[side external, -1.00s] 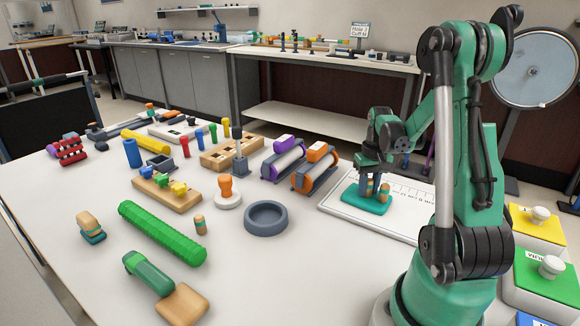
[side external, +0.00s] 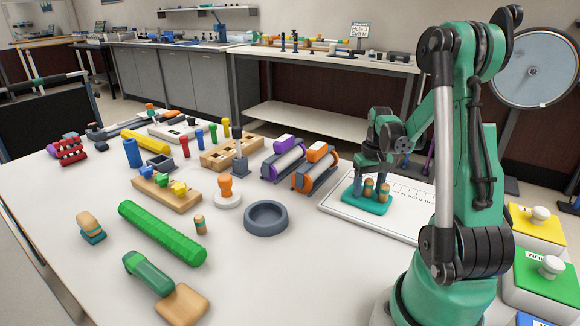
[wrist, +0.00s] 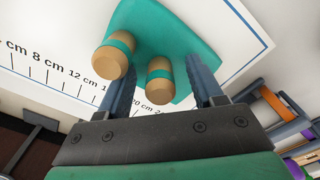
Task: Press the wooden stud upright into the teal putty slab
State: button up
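The teal putty slab (side external: 362,206) lies on the white ruled board. Two wooden studs with teal bands, one on the left (side external: 368,190) and one on the right (side external: 384,192), stand upright on the slab, apart from each other. The wrist view shows the slab (wrist: 190,35), one stud (wrist: 159,82) between my fingers and the other (wrist: 113,56) outside the left finger. My gripper (wrist: 160,85) is open, low over the slab, with gaps on both sides of the stud between its fingers. How deep the studs sit is hidden. Another banded wooden stud (side external: 200,225) stands on the table.
The ruled board (side external: 410,218) is under the slab. Left of it are orange and purple rollers (side external: 316,168), a grey ring dish (side external: 266,218) and a green ridged roll (side external: 162,233). Lidded boxes (side external: 545,272) stand at the right.

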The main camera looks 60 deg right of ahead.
notch_tip(320, 180, up, 13)
jog(key=shift+f, duration=0.15)
dwell(0.9)
jog(key=w+a+f+n+t, duration=0.1)
jog(key=w+a+n+t, duration=0.2)
jog(key=a, duration=1)
jog(key=w+a+n+t, duration=0.4)
jog(key=a+n, duration=0.2)
jog(key=a, duration=0.8)
jog(key=shift+w+f, duration=0.35)
